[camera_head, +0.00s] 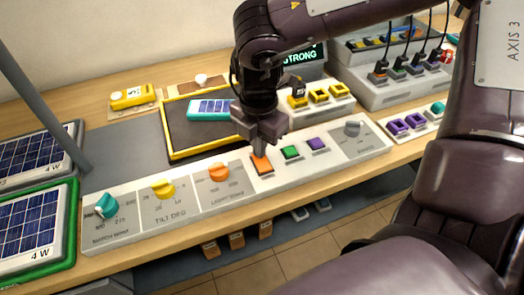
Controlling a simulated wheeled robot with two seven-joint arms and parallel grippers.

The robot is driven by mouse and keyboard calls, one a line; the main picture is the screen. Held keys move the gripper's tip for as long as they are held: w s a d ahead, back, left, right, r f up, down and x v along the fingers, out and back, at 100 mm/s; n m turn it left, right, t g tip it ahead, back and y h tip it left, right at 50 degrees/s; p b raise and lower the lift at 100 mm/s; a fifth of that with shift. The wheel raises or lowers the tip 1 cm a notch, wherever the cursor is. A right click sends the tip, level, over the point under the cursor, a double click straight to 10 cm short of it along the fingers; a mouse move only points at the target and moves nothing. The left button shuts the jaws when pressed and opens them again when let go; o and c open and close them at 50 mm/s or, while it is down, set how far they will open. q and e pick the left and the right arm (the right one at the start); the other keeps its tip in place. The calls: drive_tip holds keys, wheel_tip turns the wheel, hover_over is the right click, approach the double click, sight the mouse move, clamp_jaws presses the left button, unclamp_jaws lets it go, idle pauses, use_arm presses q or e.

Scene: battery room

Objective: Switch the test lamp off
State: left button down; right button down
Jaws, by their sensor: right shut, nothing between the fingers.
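A pale control strip runs along the table's front. It carries a teal knob (107,206), a yellow knob (164,189), an orange knob (219,172), an orange button (262,164), a green button (291,152), a purple button (316,144) and a grey knob (352,128). I cannot read a lamp label on any of them. My right gripper (262,146) is shut and empty, pointing down right at the orange button; I cannot tell whether it touches. A display (305,54) behind my arm reads "STRONG". No lamp is clearly visible. My left gripper is out of view.
A yellow-framed dark tray (168,142) behind the strip holds a small blue panel (209,109). Solar panels (36,225) stand at the left. Yellow sockets (319,96) and a charger with plugged cables (395,90) stand at the right. A grey pole (45,113) rises at the left.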

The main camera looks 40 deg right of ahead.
drive_tip(key=shift+f, duration=0.25)
drive_tip(key=shift+r, duration=0.2)
drive_tip(key=shift+r+p, duration=2)
drive_tip(key=shift+r, duration=1.4)
